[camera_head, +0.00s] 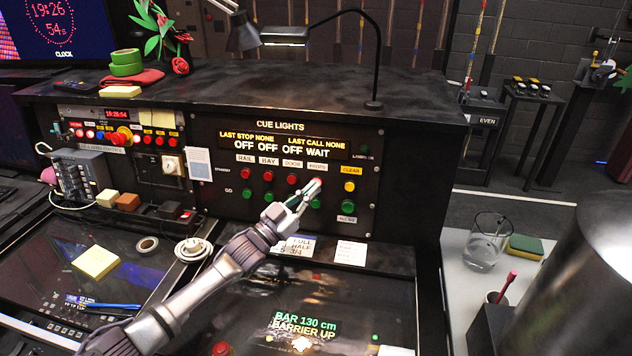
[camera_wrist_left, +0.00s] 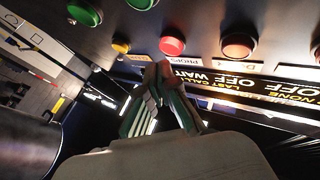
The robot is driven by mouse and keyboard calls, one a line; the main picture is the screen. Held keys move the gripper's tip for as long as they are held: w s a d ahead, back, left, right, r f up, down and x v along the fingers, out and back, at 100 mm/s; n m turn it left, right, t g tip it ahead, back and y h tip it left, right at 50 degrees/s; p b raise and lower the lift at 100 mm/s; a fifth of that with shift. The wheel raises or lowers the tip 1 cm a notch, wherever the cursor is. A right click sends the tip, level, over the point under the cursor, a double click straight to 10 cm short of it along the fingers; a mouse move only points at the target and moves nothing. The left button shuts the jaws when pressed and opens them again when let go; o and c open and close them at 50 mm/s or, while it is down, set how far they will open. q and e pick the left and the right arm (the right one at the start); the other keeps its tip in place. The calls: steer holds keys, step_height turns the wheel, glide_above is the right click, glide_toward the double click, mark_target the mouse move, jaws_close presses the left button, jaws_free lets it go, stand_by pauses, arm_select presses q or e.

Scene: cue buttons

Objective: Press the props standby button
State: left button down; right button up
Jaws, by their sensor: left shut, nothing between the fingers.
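The cue lights panel (camera_head: 228,216) has an upper standby row of red buttons and a lower go row of green ones. The props standby button (camera_wrist_left: 172,46) is a red dome beside the PROPS label (camera_wrist_left: 155,57). In the head view it is largely covered by my left gripper (camera_head: 313,187), which is shut and empty. In the left wrist view the fingertips (camera_wrist_left: 164,68) are right by that button and its label; I cannot tell whether they touch it. The display (camera_head: 283,147) reads OFF OFF OFF WAIT. My right gripper is not in view.
The door standby button (camera_head: 292,179) is close on the left, and the yellow clear button (camera_head: 349,186) is on the right. A black lamp (camera_head: 374,60) stands on top of the console. A glass (camera_head: 487,243) and a sponge (camera_head: 525,247) are on the side table.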

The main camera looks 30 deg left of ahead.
arm_select(q)
steer(key=s+p, duration=0.2)
steer(key=s, duration=0.1)
steer(key=s+d+p, duration=0.1)
steer(key=p, duration=0.1)
steer(key=shift+s+d+r, duration=0.1)
steer(key=shift+s+r, duration=0.25)
stand_by(0.7)
